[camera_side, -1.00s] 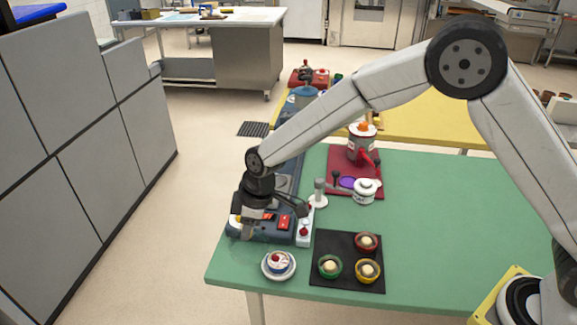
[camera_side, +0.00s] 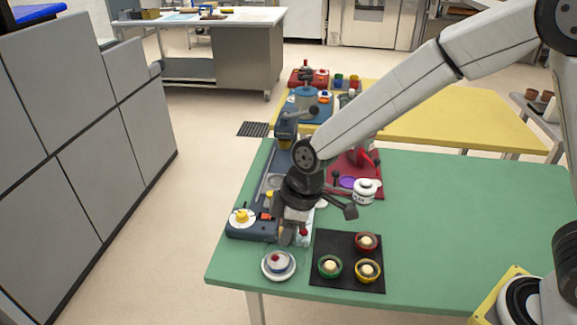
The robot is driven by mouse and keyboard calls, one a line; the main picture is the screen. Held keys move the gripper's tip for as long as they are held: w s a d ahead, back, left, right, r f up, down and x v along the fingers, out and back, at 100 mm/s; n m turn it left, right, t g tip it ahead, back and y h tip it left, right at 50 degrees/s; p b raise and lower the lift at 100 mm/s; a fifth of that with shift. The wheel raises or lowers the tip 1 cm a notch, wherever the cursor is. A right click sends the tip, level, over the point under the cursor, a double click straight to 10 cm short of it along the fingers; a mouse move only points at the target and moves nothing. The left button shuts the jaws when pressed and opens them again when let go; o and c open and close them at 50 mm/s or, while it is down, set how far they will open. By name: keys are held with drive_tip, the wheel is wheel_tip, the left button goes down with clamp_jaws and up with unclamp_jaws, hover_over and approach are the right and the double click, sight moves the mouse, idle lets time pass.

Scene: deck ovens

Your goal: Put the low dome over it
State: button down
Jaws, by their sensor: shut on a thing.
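My gripper (camera_side: 294,238) points down over the front right end of the blue-grey machine (camera_side: 250,233), on the left side of the green table. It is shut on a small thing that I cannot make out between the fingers. A small red knob shows beside the fingers. A white saucer (camera_side: 266,272) stands just in front of the gripper, with a small whitish item with a red top (camera_side: 279,259) on it. A round white piece with a yellow knob (camera_side: 242,217) sits at the machine's left end. I cannot tell for sure which piece is the low dome.
A black mat (camera_side: 344,245) to the right carries red, green and yellow bowls with pale contents. A white lidded jar (camera_side: 365,191) and a red tray (camera_side: 371,176) stand behind. The right of the green table (camera_side: 460,220) is clear.

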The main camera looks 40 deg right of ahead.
idle(0.6)
drive_tip(key=w+d+f, duration=0.1)
drive_tip(key=w+f, duration=0.3)
drive_tip(key=w, duration=0.1)
drive_tip(key=shift+w+d, duration=0.3)
drive_tip(key=shift+d, duration=0.1)
drive_tip(key=shift+f, duration=0.15)
drive_tip(key=shift+f, duration=3.05)
drive_tip(key=shift+f, duration=0.15)
idle(0.5)
unclamp_jaws()
idle(0.5)
wheel_tip(320, 180, up, 7)
idle(1.3)
